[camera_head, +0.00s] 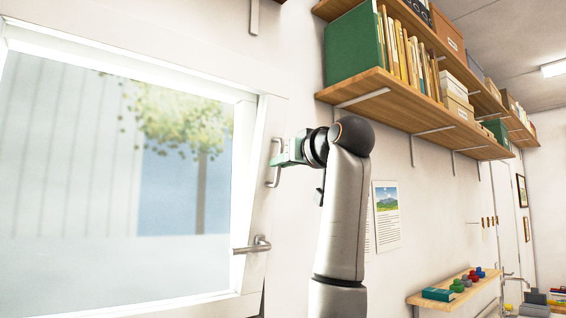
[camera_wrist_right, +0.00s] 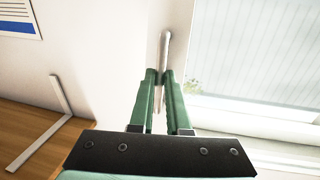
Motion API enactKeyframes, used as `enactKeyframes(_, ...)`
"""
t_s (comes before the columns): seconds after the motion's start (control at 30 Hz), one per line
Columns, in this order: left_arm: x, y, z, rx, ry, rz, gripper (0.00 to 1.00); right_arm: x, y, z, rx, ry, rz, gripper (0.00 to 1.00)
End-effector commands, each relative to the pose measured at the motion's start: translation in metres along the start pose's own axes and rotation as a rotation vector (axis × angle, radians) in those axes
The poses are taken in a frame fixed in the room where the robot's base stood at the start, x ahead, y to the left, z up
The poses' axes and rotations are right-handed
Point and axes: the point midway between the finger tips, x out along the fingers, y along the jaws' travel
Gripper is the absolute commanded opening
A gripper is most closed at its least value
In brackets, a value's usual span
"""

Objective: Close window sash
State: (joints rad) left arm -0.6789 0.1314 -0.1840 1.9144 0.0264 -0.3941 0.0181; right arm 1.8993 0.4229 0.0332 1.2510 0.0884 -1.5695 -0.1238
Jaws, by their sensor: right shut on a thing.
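The window sash (camera_head: 250,190) is a white frame around a large pane at the left of the head view. Its right edge looks slanted against the wall; I cannot tell exactly how far it stands open. A vertical metal pull handle (camera_head: 272,165) is near its upper right side, and a metal lever handle (camera_head: 252,246) is lower down. My right gripper (camera_head: 280,156) is at the pull handle. In the right wrist view, its green fingers (camera_wrist_right: 162,95) are shut on the pull handle (camera_wrist_right: 164,52). My left gripper is not in view.
Wooden shelves (camera_head: 425,112) with books and boxes stick out of the wall at upper right, close to my arm. A low shelf (camera_head: 455,291) with small coloured items is at lower right. A printed sheet (camera_head: 386,214) hangs behind my arm.

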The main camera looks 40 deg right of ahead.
Motion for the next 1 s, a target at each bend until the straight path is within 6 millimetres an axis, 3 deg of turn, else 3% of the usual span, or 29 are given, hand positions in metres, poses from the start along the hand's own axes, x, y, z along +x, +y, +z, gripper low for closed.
enactKeyframes(0.23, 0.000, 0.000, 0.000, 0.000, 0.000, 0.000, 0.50, 0.005, -0.001, -0.004, 0.000, -0.010, -0.001, 0.00)
enactKeyframes(0.7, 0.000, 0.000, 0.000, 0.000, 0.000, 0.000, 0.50, 0.038, -0.008, -0.017, -0.018, -0.100, 0.002, 0.00)
enactKeyframes(1.0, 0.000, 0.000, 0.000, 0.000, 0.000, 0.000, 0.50, 0.042, -0.009, -0.018, -0.024, -0.115, 0.007, 0.00)
